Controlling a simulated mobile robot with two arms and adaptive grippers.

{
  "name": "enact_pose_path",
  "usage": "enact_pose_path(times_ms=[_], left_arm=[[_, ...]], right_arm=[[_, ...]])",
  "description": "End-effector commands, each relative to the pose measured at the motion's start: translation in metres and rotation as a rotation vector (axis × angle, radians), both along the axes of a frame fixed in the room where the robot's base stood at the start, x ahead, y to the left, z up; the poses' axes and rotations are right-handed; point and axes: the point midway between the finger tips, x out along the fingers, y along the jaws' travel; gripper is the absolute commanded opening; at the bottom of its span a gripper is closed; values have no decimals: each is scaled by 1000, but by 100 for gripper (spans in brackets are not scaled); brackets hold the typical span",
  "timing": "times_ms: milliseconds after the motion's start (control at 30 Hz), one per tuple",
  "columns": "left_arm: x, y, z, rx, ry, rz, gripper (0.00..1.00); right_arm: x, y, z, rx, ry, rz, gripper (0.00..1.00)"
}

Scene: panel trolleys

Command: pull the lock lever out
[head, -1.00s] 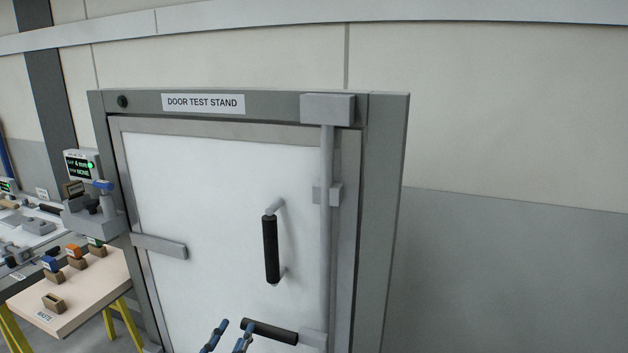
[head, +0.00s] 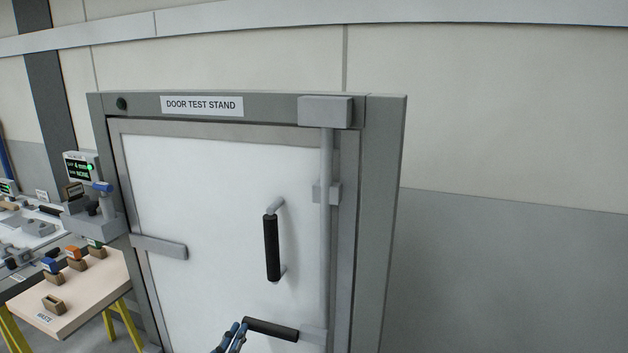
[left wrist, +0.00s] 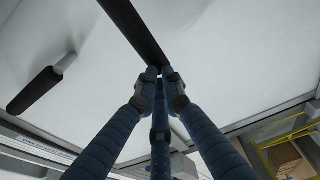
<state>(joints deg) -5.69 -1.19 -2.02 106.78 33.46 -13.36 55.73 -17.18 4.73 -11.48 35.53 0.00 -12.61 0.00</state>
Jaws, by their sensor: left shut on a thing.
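The lock lever (head: 271,329) has a black grip and lies nearly level low on the white door, joined at its right end to the grey vertical lock rod (head: 326,230). My left gripper (head: 240,330) is at the lever's left end, with its blue fingers close together. In the left wrist view, the fingertips (left wrist: 158,76) are shut on the end of the black lever (left wrist: 135,30). The white door (head: 200,200) sits flush in its grey frame. My right gripper is not in view.
A black upright door handle (head: 271,248) is fixed above the lever; it also shows in the left wrist view (left wrist: 38,88). A bench (head: 75,300) with small blocks stands left of the door frame. The wall on the right is bare.

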Motion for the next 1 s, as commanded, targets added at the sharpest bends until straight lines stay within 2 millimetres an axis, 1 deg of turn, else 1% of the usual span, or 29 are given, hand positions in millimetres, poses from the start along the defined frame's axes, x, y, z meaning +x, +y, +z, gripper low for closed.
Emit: enact_pose_path(times_ms=[33,600,767,1000], left_arm=[[-5,1,-7,4,13,1,0],[-38,-3,-2,0,4,-1,0],[-43,-3,-1,-1,3,-1,0],[-43,-3,-1,-2,2,-1,0]], right_arm=[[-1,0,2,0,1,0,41],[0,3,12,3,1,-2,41],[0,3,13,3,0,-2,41],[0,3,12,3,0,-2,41]])
